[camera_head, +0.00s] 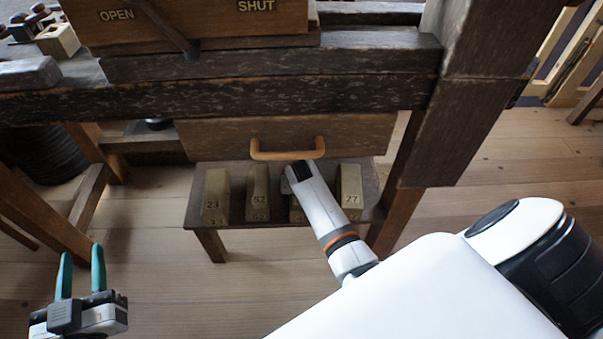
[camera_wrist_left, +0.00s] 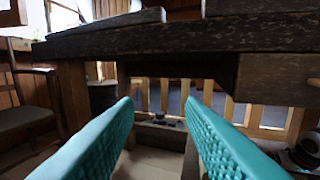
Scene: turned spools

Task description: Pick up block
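Several numbered wooden blocks stand on a low stool under the table: block 23 (camera_head: 216,196), block 52 (camera_head: 257,193) and block 27 (camera_head: 349,191). Another block (camera_head: 296,212) between 52 and 27 is mostly hidden by my right arm. My left gripper (camera_head: 81,254) is open and empty at the lower left, well away from the blocks. Its two teal fingers stand apart in the left wrist view (camera_wrist_left: 160,125), with no block between them. My right arm reaches over the stool; its dark end (camera_head: 299,171) is by the hidden block, and its fingers cannot be made out.
The stool (camera_head: 190,216) stands below a drawer with an orange handle (camera_head: 287,154). The dark worktable (camera_head: 270,97) overhangs it and carries a wooden box marked OPEN and SHUT (camera_head: 190,20). Table legs stand either side. Floor before the stool is clear at left.

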